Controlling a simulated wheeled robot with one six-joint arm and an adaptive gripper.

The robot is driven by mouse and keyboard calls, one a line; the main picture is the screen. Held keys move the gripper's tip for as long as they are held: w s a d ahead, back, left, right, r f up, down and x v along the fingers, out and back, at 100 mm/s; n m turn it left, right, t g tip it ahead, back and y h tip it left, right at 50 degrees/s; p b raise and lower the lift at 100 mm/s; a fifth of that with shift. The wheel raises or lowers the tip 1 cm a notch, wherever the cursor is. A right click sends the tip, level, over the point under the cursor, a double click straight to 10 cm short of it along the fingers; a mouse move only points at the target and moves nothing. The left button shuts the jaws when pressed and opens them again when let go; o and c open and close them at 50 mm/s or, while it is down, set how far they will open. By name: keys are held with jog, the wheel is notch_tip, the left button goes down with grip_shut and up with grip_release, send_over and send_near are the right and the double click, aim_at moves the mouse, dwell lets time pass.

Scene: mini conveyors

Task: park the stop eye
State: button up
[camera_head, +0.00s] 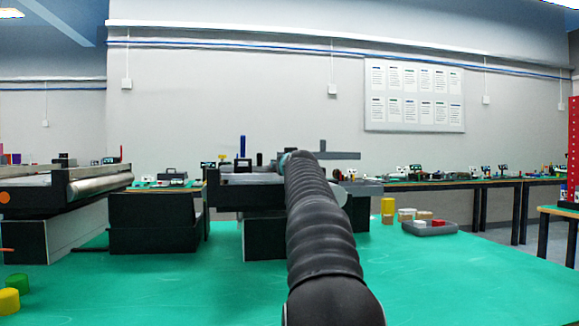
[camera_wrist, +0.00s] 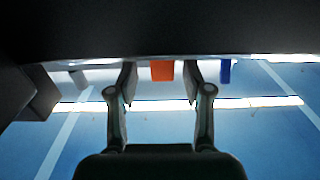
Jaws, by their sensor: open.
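My gripper (camera_wrist: 161,80) is open in the wrist view, with its two fingers apart. An orange block-like part (camera_wrist: 162,70) shows between the fingertips, hanging from a dark edge; I cannot tell whether it is touched. A blue part (camera_wrist: 225,72) shows just right of the right finger. In the head view my arm hides the gripper and part of the middle mini conveyor (camera_head: 250,179). A blue post (camera_head: 242,146) stands up at that conveyor. I cannot tell for certain which part is the stop eye.
Another conveyor (camera_head: 98,187) stands at left, with a dark box (camera_head: 153,222) between the two. Yellow (camera_head: 8,300) and green (camera_head: 17,283) cylinders stand at front left. The green front surface is mostly clear.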

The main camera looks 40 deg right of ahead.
jog(key=v, duration=0.9)
jog(key=shift+s, duration=0.2)
jog(key=shift+a, duration=0.1)
